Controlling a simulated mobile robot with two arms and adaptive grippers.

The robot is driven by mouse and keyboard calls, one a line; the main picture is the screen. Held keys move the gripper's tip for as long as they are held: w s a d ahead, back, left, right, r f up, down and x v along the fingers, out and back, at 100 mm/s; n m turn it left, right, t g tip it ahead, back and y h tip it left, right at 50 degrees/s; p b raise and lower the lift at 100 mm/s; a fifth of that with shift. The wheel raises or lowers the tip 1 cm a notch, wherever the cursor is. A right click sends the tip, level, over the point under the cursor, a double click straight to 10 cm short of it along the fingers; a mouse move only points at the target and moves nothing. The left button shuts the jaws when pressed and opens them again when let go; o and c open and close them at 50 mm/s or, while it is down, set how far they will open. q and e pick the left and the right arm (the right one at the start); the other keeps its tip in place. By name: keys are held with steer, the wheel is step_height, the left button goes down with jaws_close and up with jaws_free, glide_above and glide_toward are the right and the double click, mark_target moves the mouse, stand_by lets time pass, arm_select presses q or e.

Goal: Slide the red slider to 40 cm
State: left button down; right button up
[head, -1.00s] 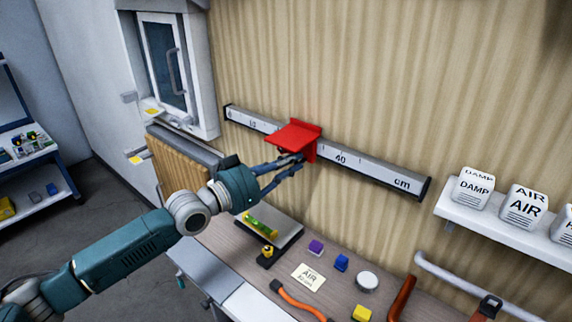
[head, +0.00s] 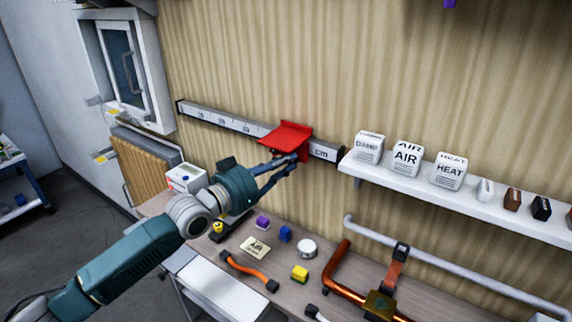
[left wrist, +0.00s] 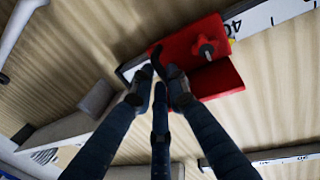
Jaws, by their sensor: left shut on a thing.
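The red slider (head: 290,136) sits on the wall ruler (head: 235,122), toward its right end, close to the "cm" label. Several number labels show on the ruler left of it. The 40 label is hidden in the head view. In the left wrist view the red slider (left wrist: 190,62) has a red knob, and the ruler (left wrist: 270,18) shows 40 right beside the slider's edge. My left gripper (head: 291,162) is shut on the slider's lower part; its fingertips (left wrist: 163,75) meet the slider's edge in the left wrist view. My right gripper is not in view.
A white shelf (head: 470,200) with labelled boxes stands just right of the ruler's end. The bench (head: 330,245) below holds small blocks, an orange cable (head: 250,270) and a copper pipe (head: 335,270). A window (head: 125,65) is at the left.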

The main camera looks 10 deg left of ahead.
arm_select(q)
steer(key=c, duration=2)
jaws_free()
steer(key=shift+v, duration=6.05)
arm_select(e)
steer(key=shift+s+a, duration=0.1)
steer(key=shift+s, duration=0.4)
arm_select(q)
steer(key=shift+w, duration=0.1)
